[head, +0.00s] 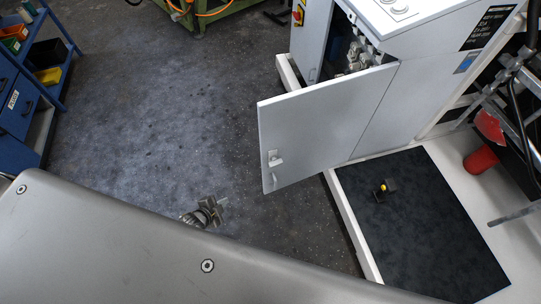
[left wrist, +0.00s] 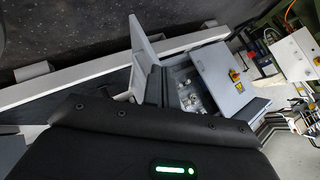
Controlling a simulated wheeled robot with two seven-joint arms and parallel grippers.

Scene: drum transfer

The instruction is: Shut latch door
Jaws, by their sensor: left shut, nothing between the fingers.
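The light grey latch door (head: 325,120) hangs open from the machine cabinet (head: 410,105) in the head view. Its latch handle (head: 275,158) is near the free edge, at the lower left of the panel. Behind the door, the cabinet opening shows metal parts inside. My left gripper (head: 219,204) is shut and empty, left of and below the latch, apart from the door. Its wrist is partly hidden by a large grey part of my body. The open door (left wrist: 141,42) also shows tilted in the left wrist view, where no fingertips are visible. My right gripper is not in view.
A dark mat (head: 430,235) with a white edge lies right of the door, with a small black and yellow object (head: 383,190) on it. A red container (head: 481,160) is at the right. Blue shelving (head: 40,95) stands at the left. The floor between is clear.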

